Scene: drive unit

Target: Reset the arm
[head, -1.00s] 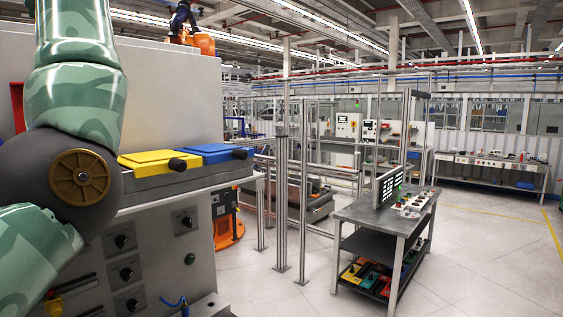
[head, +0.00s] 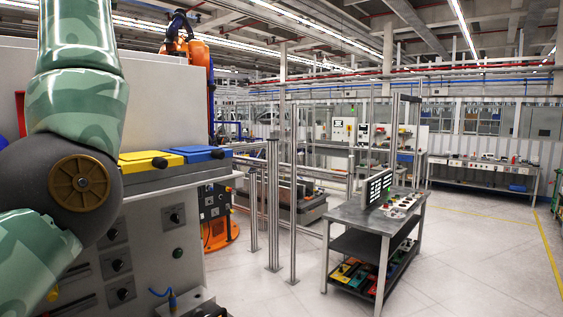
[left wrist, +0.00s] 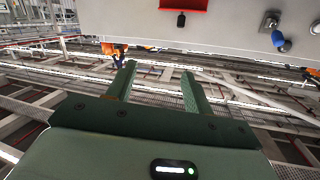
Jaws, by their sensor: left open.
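My left arm, green camouflage with a dark elbow joint, fills the left side of the head view; its gripper is outside that view. In the left wrist view my left gripper (left wrist: 160,82) has its two green fingers apart with nothing between them. It points toward the ceiling structure and the edge of a pale panel. My right arm and gripper show in neither view.
A grey drive unit cabinet (head: 140,235) with yellow (head: 150,161) and blue (head: 197,154) pieces on its ledge stands close at left. A metal cart (head: 375,222) with a panel and coloured parts stands centre right. Floor at right is clear.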

